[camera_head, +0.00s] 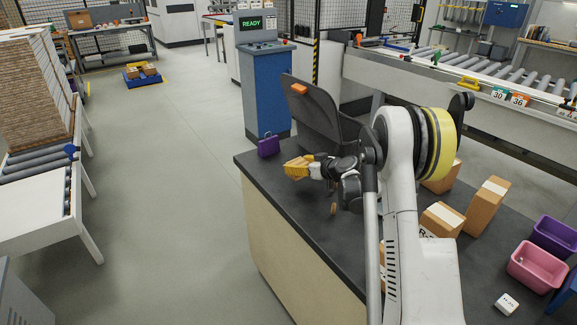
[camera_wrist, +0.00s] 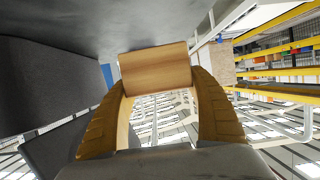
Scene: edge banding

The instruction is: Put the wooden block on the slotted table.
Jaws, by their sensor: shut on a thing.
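My gripper (camera_head: 299,166) is shut on the wooden block, with its yellow fingers pointing left over the left part of the dark-topped bench (camera_head: 262,185). In the wrist view, the light-brown wooden block (camera_wrist: 153,62) sits across the tips of my gripper (camera_wrist: 160,80), with a finger on each side. In the head view, I cannot clearly tell the block apart from the yellow fingers. I see no clear slots on the dark bench top and cannot tell which surface is the slotted table.
A dark upright panel (camera_head: 318,108) stands behind my gripper. A purple item (camera_head: 269,146) is at the bench's left corner. A small brown piece (camera_head: 333,209) shows below my wrist. Cardboard boxes (camera_head: 487,204) and a pink bin (camera_head: 538,266) are at right. Open floor lies left.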

